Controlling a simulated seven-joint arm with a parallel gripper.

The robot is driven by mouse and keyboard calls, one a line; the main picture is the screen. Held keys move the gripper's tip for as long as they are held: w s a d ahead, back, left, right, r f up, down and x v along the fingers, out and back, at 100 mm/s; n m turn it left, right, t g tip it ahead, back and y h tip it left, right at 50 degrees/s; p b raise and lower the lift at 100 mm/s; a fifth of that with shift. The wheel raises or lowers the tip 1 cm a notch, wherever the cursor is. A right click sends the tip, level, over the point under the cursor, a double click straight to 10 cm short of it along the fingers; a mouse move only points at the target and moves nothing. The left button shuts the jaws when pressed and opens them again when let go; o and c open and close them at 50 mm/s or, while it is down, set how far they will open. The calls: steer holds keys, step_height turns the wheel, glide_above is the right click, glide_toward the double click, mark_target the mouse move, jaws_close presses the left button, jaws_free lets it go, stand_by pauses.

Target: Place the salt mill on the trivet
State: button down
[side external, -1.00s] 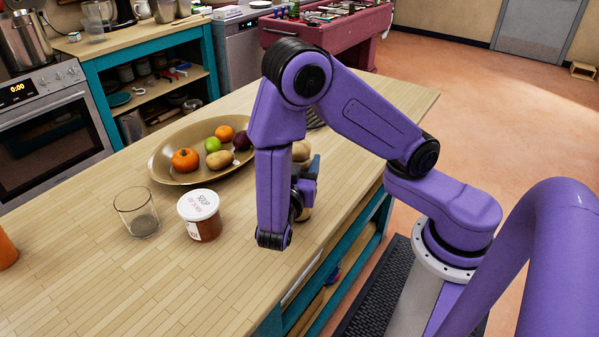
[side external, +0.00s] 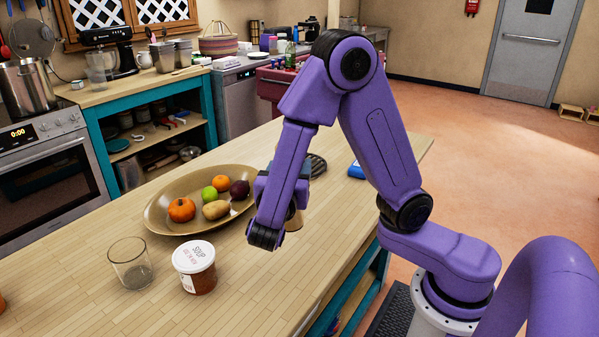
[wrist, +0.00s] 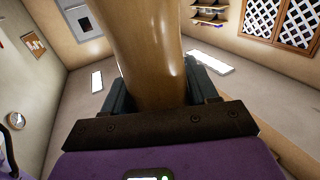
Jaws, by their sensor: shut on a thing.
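The salt mill is a tan wooden body. It fills the middle of the wrist view (wrist: 152,50), between the fingers of my gripper (wrist: 160,90), which is shut on it. In the side view my gripper (side external: 280,190) is over the counter, right of the fruit bowl, and my arm hides much of it. Only the lower part of the mill (side external: 295,221) shows there. Whether its base is clear of the counter cannot be told. A dark, round, slatted piece that looks like the trivet (side external: 317,165) lies on the counter behind my gripper, partly hidden.
A large tan bowl (side external: 160,222) of fruit and vegetables stands close left of my gripper. A soup tub (side external: 195,267) and an empty glass (side external: 131,264) stand nearer the front. A blue object (side external: 356,170) lies near the counter's right edge, partly behind my arm.

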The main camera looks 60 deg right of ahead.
steer(key=w+d+r+n+t+y, duration=0.25)
steer(key=w+d, duration=0.35)
steer(key=d, duration=0.4)
steer(key=w+d+r+n+t+y, duration=0.1)
steer(key=w+d+r+t, duration=0.15)
steer(key=w+d, duration=0.55)
steer(key=s+d+n+t+y, duration=0.2)
steer(key=s+d, duration=0.2)
steer(key=d, duration=0.7)
steer(key=w+d+f, duration=0.3)
steer(key=w+f, duration=0.3)
steer(key=w+d+f, duration=0.3)
steer(key=w+f, duration=0.3)
steer(key=f, duration=0.1)
steer(key=shift+d, duration=0.35)
steer(key=shift+w+f, duration=0.1)
steer(key=shift+c, duration=1.6)
jaws_free()
